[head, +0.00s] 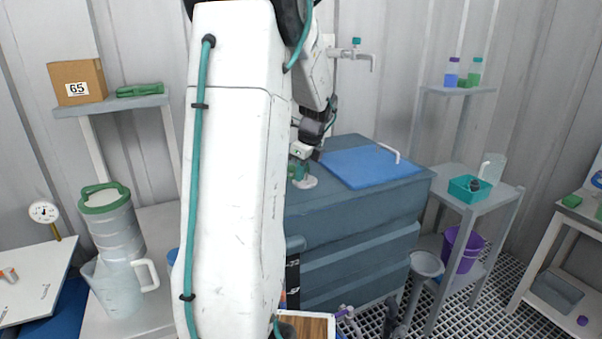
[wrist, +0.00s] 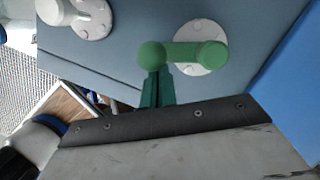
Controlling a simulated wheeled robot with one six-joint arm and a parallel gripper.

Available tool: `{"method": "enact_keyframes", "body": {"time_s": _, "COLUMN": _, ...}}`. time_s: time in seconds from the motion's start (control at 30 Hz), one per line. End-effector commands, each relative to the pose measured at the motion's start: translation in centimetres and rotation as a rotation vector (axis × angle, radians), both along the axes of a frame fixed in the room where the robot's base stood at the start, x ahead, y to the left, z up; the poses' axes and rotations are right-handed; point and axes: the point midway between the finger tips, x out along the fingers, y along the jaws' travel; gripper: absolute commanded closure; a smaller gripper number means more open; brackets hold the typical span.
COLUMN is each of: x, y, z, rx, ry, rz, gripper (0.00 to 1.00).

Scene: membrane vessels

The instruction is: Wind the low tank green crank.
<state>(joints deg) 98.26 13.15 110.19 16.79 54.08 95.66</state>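The green crank (wrist: 202,54) shows in the wrist view at upper centre, a green arm on a round white base plate (wrist: 193,66). Its arm points left and ends in a rounded green knob (wrist: 152,54). My gripper's dark green fingers (wrist: 157,84) are close together and reach up to the knob. They look shut on the crank's handle, with their tips hidden behind the knob. In the head view my gripper (head: 299,172) is at the left end of the blue-grey tank unit (head: 350,215), largely behind my own arm. The crank is hard to make out there.
A white fitting on a round plate (wrist: 92,22) sits left of the crank. A blue lid (head: 360,167) with a white handle lies on the unit, to the right. A tap (head: 352,53) is on the wall behind. A side table (head: 478,190) stands right of the unit.

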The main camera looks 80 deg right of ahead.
Motion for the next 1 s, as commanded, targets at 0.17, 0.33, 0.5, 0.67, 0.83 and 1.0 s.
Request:
{"method": "enact_keyframes", "body": {"time_s": 0.17, "x": 0.0, "y": 0.0, "z": 0.0, "rx": 0.001, "ry": 0.0, "rz": 0.0, "gripper": 1.0}}
{"method": "enact_keyframes", "body": {"time_s": 0.33, "x": 0.0, "y": 0.0, "z": 0.0, "rx": 0.001, "ry": 0.0, "rz": 0.001, "gripper": 1.0}}
{"method": "enact_keyframes", "body": {"time_s": 0.5, "x": -0.5, "y": 0.7, "z": 0.0, "rx": 0.0, "ry": 0.0, "rz": 0.002, "gripper": 1.0}}
{"method": "enact_keyframes", "body": {"time_s": 0.67, "x": -1.9, "y": 2.7, "z": 0.0, "rx": 0.0, "ry": 0.0, "rz": 0.006, "gripper": 1.0}}
{"method": "enact_keyframes", "body": {"time_s": 0.83, "x": -2.6, "y": 3.1, "z": 4.2, "rx": -0.006, "ry": 0.001, "rz": 0.01, "gripper": 1.0}}
{"method": "enact_keyframes", "body": {"time_s": 1.0, "x": -3.3, "y": 3.6, "z": 7.4, "rx": -0.003, "ry": 0.0, "rz": 0.008, "gripper": 1.0}}
